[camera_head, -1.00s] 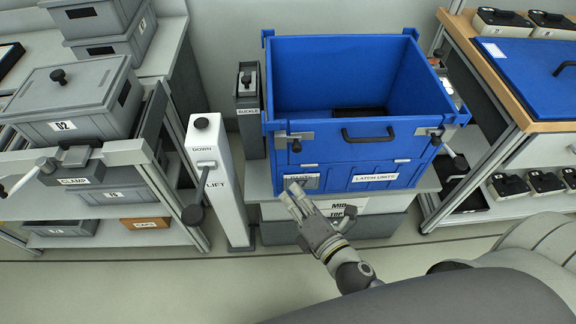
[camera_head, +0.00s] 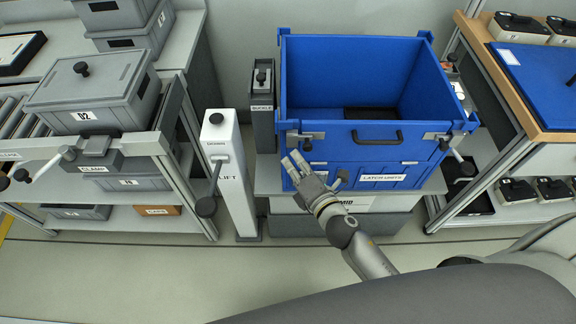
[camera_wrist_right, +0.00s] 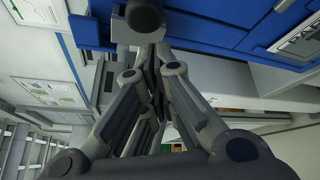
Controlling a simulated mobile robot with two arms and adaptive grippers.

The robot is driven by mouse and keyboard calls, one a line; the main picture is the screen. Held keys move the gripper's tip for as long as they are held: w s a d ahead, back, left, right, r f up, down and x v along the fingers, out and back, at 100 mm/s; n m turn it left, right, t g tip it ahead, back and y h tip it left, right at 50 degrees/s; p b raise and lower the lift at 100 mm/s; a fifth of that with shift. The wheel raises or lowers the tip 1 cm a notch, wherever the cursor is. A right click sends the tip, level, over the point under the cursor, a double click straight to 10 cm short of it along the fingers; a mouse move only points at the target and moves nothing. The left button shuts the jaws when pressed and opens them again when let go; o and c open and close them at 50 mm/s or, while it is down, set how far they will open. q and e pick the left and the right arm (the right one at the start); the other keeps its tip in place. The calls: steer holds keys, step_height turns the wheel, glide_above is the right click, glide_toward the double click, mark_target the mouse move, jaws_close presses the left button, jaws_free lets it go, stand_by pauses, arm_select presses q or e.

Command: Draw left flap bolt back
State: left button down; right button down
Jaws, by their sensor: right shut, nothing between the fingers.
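The blue crate (camera_head: 364,133) stands on a grey support, with a flap across its front. The left flap bolt (camera_head: 305,136) is a grey bracket with a dark knob at the front's upper left corner. My right gripper (camera_head: 294,161) is shut and empty just below this bolt, in front of the crate's left label. In the right wrist view, the shut fingers (camera_wrist_right: 150,48) point at a dark round knob (camera_wrist_right: 143,15) on a grey fitting. I cannot tell whether they touch it. My left gripper is not in view.
A second bolt (camera_head: 438,138) sits at the front's right corner, and a dark handle (camera_head: 378,137) between them. A clamp rack is further left, a wooden-topped bench right. Floor in front is clear.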

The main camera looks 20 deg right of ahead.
steer(key=shift+s+d+r, duration=0.1)
steer(key=shift+d+r, duration=0.15)
steer(key=shift+d, duration=0.2)
steer(key=d, duration=0.2)
steer(key=s+d, duration=0.1)
steer(key=d, duration=0.1)
steer(key=shift+f, duration=0.1)
stand_by(0.3)
